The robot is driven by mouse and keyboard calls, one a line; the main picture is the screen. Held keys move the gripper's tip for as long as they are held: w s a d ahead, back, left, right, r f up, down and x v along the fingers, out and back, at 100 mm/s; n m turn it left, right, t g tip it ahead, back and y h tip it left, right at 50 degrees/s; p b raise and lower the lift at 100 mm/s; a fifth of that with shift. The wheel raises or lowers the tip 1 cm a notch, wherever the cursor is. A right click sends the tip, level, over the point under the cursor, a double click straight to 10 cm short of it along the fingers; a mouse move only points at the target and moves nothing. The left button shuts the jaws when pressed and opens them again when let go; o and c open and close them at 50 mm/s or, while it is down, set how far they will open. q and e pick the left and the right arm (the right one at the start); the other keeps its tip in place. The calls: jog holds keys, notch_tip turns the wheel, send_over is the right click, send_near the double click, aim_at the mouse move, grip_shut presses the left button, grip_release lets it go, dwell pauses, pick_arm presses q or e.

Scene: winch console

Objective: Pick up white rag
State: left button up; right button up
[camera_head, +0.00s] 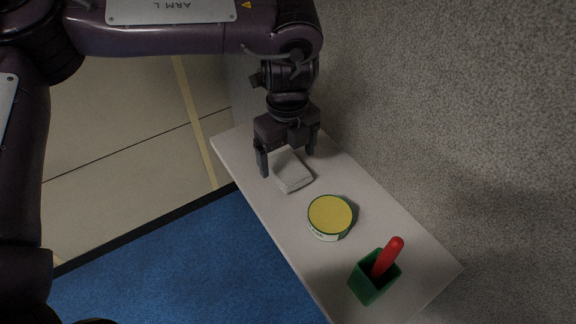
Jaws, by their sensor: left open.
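The white rag (293,174) lies folded in a small block on the far part of the narrow pale shelf (385,215). My left gripper (287,164) points down over the rag with its jaws open. One finger is to the left of the rag and the other to its right. I cannot tell how far the fingertips are above the shelf. The gripper hides the rag's far edge. My right gripper is not in view.
A round tin with a yellow lid (330,214) stands in the middle of the shelf. Nearer is a green square holder (368,284) with a red-handled tool (387,257) in it. A grey wall (470,120) borders the shelf on the right. Blue carpet (190,265) lies to the left.

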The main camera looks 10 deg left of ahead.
aim_at(288, 167)
pick_arm(q)
jog(key=f, duration=0.2)
jog(key=shift+w+f+p, duration=0.25)
jog(key=shift+f+p, duration=0.05)
jog(key=shift+f, duration=0.5)
jog(key=c, duration=1.1)
jog(key=shift+o, duration=0.2)
jog(key=shift+r, duration=0.1)
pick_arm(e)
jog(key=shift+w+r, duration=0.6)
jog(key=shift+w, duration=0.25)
pick_arm(q)
jog(key=shift+r, duration=0.1)
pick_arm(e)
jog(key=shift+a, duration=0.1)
pick_arm(q)
jog(key=shift+w+r, duration=0.1)
jog(key=shift+r, duration=0.5)
notch_tip(288, 167, up, 6)
jog(key=shift+f+b, duration=0.1)
jog(key=shift+b, duration=0.5)
notch_tip(288, 167, up, 13)
jog(key=p, duration=0.1)
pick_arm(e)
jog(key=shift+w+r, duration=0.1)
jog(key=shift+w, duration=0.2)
